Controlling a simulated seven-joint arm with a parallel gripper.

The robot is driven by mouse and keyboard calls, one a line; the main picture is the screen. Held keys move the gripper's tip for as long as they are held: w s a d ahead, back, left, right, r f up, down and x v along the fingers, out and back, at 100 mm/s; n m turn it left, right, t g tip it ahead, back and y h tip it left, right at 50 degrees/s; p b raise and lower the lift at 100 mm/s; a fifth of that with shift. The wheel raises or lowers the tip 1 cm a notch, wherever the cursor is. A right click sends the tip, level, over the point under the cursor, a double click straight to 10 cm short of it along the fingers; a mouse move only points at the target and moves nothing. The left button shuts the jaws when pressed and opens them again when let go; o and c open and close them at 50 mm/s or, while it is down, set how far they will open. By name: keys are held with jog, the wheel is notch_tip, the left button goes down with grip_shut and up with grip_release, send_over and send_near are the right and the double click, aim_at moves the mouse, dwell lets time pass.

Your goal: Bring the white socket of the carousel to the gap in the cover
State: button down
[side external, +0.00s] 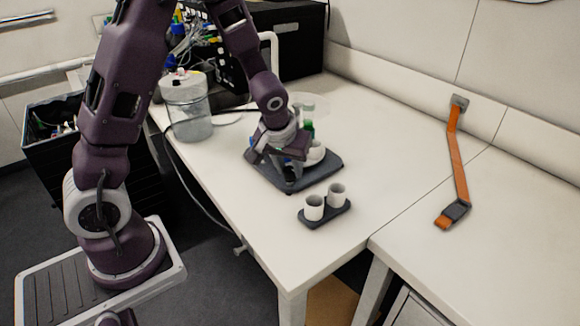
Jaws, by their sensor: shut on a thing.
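The carousel (316,153) shows as a pale round body on a dark square base (325,171) on the white table. It is largely hidden behind my gripper. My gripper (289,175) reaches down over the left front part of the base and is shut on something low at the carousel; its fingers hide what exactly. A green item (309,129) stands upright just behind the gripper. The white socket and the gap in the cover cannot be made out in this view.
A small dark tray (325,215) with two white cups stands in front of the base. A clear lidded container (188,112) stands at the left, near a black box (290,45). An orange strap (458,160) lies at the right. The table between is clear.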

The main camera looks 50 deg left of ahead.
jog(key=m+h, duration=0.1)
jog(key=m, duration=0.3)
jog(key=m+h, duration=0.1)
jog(key=m, duration=0.1)
jog(key=shift+a+t+h, duration=0.25)
jog(key=shift+t+h, duration=0.05)
jog(key=shift+t, duration=0.1)
jog(key=m, duration=0.2)
jog(key=m+h, duration=0.1)
jog(key=m, duration=0.1)
jog(key=shift+m+h, duration=0.3)
jog(key=shift+a+m+g+h, duration=0.1)
jog(key=shift+m+g+h, duration=0.25)
jog(key=shift+m, duration=0.95)
jog(key=c, duration=1.1)
grip_release()
jog(key=shift+o, duration=0.2)
jog(key=v, duration=0.7)
